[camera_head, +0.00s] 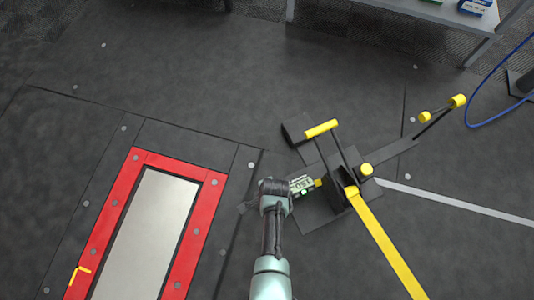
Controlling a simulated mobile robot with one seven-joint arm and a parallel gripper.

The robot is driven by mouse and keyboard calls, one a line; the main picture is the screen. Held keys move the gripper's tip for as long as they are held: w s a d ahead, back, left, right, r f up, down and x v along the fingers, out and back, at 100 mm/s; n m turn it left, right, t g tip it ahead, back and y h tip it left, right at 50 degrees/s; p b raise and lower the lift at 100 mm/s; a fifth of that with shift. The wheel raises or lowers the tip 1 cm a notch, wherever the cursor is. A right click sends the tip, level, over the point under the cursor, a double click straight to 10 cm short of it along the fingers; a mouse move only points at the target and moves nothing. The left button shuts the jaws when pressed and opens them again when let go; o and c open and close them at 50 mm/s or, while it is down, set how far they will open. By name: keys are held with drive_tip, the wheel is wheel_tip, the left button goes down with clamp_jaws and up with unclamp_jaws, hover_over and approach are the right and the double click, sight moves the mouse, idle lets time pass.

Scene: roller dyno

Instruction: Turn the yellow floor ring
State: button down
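A small bent yellow piece (80,272) lies on the lower left of a red frame set in the floor. It is the only yellow part I see at floor level there, and I cannot tell whether it is a full ring. My gripper (274,186) is at the end of my arm, right of the red frame and well apart from the yellow piece. The wrist is dark and its fingers are not clear, so I cannot tell if it is open or shut.
The red frame (206,217) surrounds a pale metal plate (150,235). A table (440,12) stands at top right.

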idle(0.3)
drive_tip(key=c, duration=0.8)
unclamp_jaws()
wheel_tip(320, 180, up, 13)
drive_tip(key=s+d+p, duration=0.1)
drive_tip(key=s+p, duration=0.1)
drive_tip(key=p, duration=0.8)
drive_tip(key=shift+s+f, duration=0.15)
drive_tip(key=shift+s, duration=0.05)
drive_tip(key=shift+w, duration=0.1)
